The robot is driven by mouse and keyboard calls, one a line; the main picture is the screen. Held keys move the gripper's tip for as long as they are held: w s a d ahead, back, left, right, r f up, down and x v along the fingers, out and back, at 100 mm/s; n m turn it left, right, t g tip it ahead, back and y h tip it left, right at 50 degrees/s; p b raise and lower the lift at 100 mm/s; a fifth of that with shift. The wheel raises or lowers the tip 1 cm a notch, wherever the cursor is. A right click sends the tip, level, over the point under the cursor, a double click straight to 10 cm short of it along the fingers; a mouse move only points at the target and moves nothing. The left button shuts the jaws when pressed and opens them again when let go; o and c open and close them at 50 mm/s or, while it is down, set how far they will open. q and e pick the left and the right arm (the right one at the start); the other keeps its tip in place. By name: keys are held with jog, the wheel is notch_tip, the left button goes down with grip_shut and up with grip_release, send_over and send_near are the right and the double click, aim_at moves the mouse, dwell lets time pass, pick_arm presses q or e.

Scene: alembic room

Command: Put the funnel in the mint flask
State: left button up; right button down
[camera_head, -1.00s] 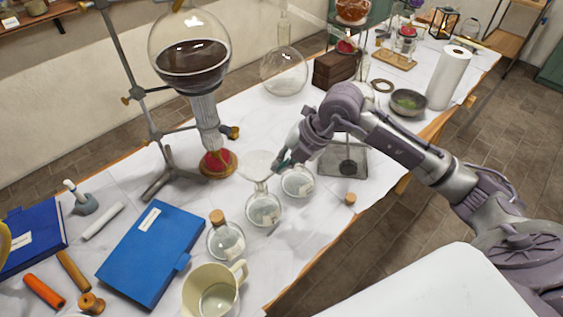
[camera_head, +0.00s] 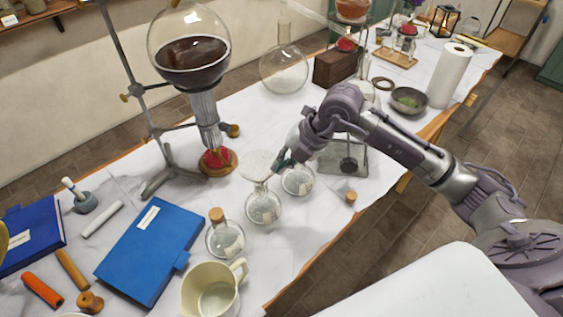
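The clear glass funnel (camera_head: 257,165) is upright over the middle small round flask (camera_head: 263,208), its stem at the flask's neck. I cannot tell how deep the stem sits. My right gripper (camera_head: 281,161) reaches in from the right and appears shut on the funnel's right rim. A second small flask (camera_head: 298,181) stands just right of it, partly under the gripper. A corked flask (camera_head: 226,240) stands to the front left. The flask labels are too small to read, so I cannot tell which is mint.
A stand with a large flask of dark liquid (camera_head: 190,62) rises behind left. A cream jug (camera_head: 210,292) and blue book (camera_head: 150,250) are in front left. A loose cork (camera_head: 351,197) lies near the table's right edge. A metal-framed stand (camera_head: 343,164) is behind the gripper.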

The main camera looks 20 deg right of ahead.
jog(key=shift+f+b, duration=0.4)
jog(key=shift+f, duration=0.05)
dwell(1.1)
jog(key=c, duration=1.2)
grip_release()
jog(key=shift+c, duration=0.2)
jog(key=shift+r, duration=0.15)
notch_tip(320, 180, up, 7)
jog(key=p, duration=0.5)
dwell(0.6)
